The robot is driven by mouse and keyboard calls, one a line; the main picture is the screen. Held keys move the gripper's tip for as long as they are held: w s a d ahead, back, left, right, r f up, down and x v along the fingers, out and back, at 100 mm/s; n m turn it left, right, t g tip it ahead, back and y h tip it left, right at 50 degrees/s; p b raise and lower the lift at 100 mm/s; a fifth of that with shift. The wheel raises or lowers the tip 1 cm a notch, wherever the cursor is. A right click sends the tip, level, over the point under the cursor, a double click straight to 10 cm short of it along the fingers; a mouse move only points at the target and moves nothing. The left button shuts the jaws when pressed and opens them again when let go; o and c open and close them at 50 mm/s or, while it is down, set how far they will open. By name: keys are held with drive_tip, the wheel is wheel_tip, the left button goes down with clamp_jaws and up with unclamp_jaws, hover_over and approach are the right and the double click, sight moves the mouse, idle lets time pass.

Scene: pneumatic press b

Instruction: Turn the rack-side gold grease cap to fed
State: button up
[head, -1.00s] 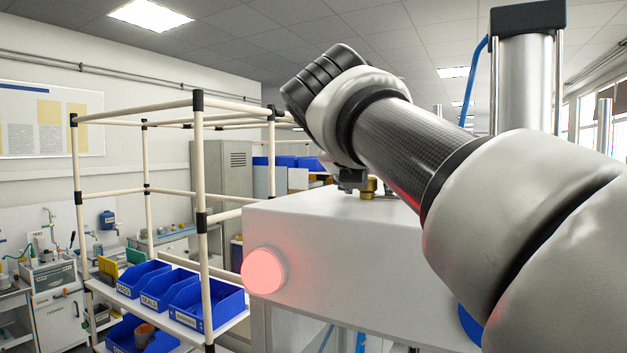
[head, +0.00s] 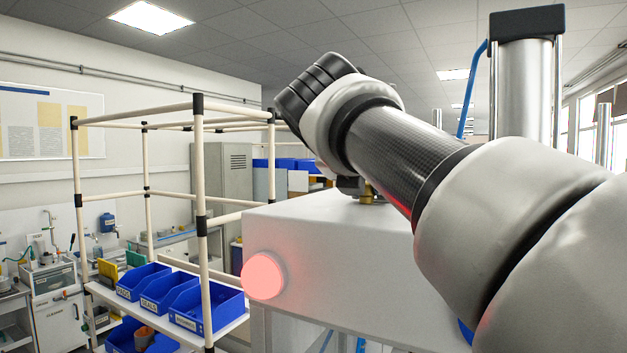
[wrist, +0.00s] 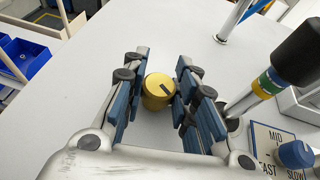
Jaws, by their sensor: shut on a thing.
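The gold grease cap (wrist: 157,92) stands on the white top of the press (wrist: 190,60) in the wrist view, with a dark pointer mark on its top face. My gripper (wrist: 158,88) is shut on this cap, with a blue-padded finger on each side. In the head view a little of the gold fitting (head: 368,198) shows at the far edge of the press top, beneath my wrist. My gripper (head: 350,186) is mostly hidden there by my arm. Labels around the cap are not visible, so its setting cannot be read.
A blue knob (wrist: 296,154) with a MID, FAST, SLOW plate and a black-topped rod with coloured bands (wrist: 285,70) stand right of the cap. A red lamp (head: 264,273) glows on the press front. A pipe rack (head: 200,230) with blue bins (head: 207,310) stands left.

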drive_tip(key=shift+r+p, duration=0.1)
drive_tip(key=shift+p, duration=0.2)
drive_tip(key=m+g+h+p, duration=0.1)
drive_tip(key=p, duration=0.1)
drive_tip(key=m+g+h+p, duration=0.1)
drive_tip(key=p, duration=0.2)
drive_tip(key=m+g+h+p, duration=0.1)
drive_tip(key=m+h+p, duration=0.1)
drive_tip(key=shift+a+r, duration=0.1)
drive_tip(key=shift+r, duration=0.2)
drive_tip(key=m+g+h+p, duration=0.1)
drive_tip(key=m+p, duration=0.1)
drive_tip(key=p, duration=0.1)
drive_tip(key=shift+g, duration=0.3)
drive_tip(key=shift+f+m+g+h+p, duration=0.3)
drive_tip(key=shift+m+g+h+p, duration=0.6)
drive_tip(key=shift+m+g+p, duration=0.3)
drive_tip(key=shift+f+m+g+h, duration=0.1)
drive_tip(key=shift+m+g+h, duration=0.2)
drive_tip(key=shift+m+g, duration=0.8)
drive_tip(key=shift+g, duration=0.4)
drive_tip(key=o, duration=1.1)
